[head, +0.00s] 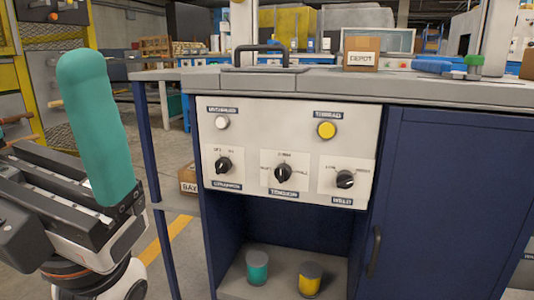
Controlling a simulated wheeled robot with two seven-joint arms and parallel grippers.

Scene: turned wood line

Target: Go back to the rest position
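My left gripper (98,130) is at the left side of the head view, held up in front of the bench. One long teal finger with a rounded tip stands at the outer end of its dark slide rail. No second finger shows against it, and the space beside it is empty, so it looks open. My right gripper is not in view. The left gripper appears apart from the bench and its control panel (250,140).
The panel has a white button (222,122), a yellow button (326,130) and three black knobs. A teal cup (257,266) and a yellow cup (309,279) stand in the cubby below. A blue cabinet door (445,200) is at right. A DEPOT box (361,53) sits on top.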

